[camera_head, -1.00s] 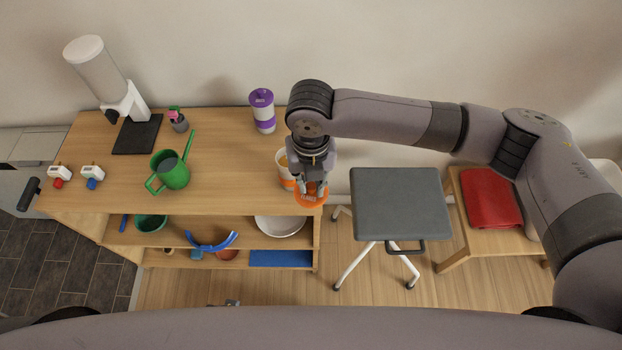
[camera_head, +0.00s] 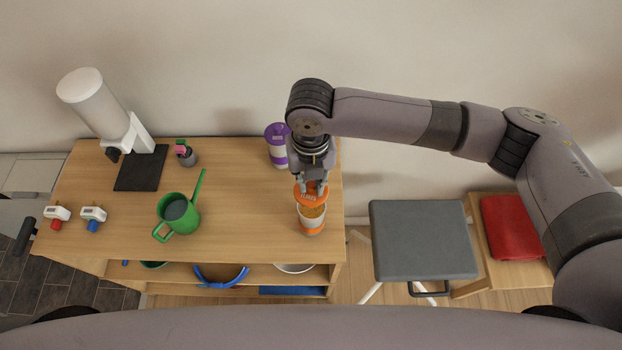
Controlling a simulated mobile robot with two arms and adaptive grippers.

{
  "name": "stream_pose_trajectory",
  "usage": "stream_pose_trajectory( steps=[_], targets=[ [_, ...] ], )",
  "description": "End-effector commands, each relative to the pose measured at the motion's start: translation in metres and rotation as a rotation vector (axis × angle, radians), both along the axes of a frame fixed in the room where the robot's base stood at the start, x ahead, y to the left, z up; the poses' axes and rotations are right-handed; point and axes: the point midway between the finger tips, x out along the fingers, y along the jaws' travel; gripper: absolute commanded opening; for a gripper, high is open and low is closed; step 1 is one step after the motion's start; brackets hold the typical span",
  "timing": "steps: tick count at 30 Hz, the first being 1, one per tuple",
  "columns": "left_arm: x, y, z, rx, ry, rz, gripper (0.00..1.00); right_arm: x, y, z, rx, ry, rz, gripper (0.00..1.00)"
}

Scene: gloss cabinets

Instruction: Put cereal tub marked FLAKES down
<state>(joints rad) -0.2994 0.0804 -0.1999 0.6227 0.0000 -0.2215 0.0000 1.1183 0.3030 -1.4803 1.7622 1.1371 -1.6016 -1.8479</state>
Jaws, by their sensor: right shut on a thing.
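The cereal tub (camera_head: 312,213) has a pale body, tan contents and an orange band at its base. It stands upright near the right end of the wooden cabinet top (camera_head: 250,205). My right gripper (camera_head: 311,186) points down above it and is shut on an orange lid (camera_head: 309,197) with a small pale label, too small to read. The lid overlaps the tub's upper edge in the picture. I cannot tell whether it touches the tub. My left gripper is not in view.
A purple-lidded tub (camera_head: 278,152) stands just behind. The green watering can (camera_head: 178,214), a small pot (camera_head: 187,157) and a white dispenser (camera_head: 98,102) are further left. A grey stool (camera_head: 422,240) stands right of the cabinet. The cabinet top's middle is clear.

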Motion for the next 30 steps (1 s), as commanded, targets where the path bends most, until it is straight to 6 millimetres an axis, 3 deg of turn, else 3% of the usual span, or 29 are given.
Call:
stream_pose_trajectory(
  steps=[8,20,30],
  targets=[
    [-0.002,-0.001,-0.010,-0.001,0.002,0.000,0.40,-0.001,0.000,-0.009,0.000,0.001,0.001,0.03],
    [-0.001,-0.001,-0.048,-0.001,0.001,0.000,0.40,-0.001,-0.001,-0.045,-0.001,0.000,0.001,0.03],
    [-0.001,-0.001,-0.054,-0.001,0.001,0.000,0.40,-0.001,0.000,-0.064,0.000,0.000,0.001,0.03]
  ],
)
